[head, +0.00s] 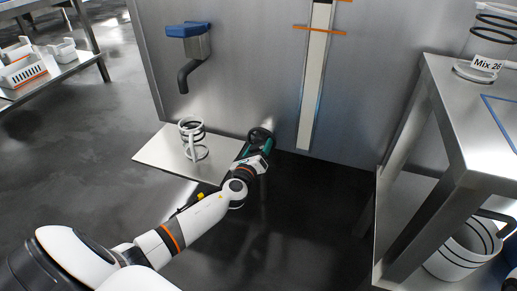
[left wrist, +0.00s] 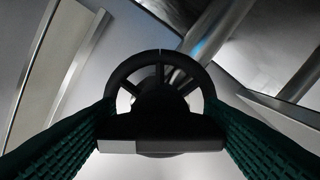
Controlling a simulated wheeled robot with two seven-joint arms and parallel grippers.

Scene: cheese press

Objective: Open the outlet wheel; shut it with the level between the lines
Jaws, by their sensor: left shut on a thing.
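The black outlet wheel (head: 260,134) is low on the steel tank wall, left of the level gauge. My left gripper (head: 257,147), with green fingers, is at the wheel and shut on it. In the left wrist view the spoked wheel (left wrist: 160,64) stands upright between the two green fingers, its lower part hidden by a dark block. The gauge (head: 317,85) is a tall pale strip. One orange line (head: 319,30) crosses it near the top and another (head: 344,1) lies at the frame's edge. The pale column passes the lower line; its top is unclear. My right gripper is out of view.
A steel shelf (head: 160,155) holds a ringed clear vessel (head: 192,138) left of the wheel. Above it is a blue-topped box (head: 189,30) with a dark spout. A steel bench (head: 455,110) at right carries a jar labelled Mix 26 (head: 487,63); a white bucket (head: 460,250) stands beneath.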

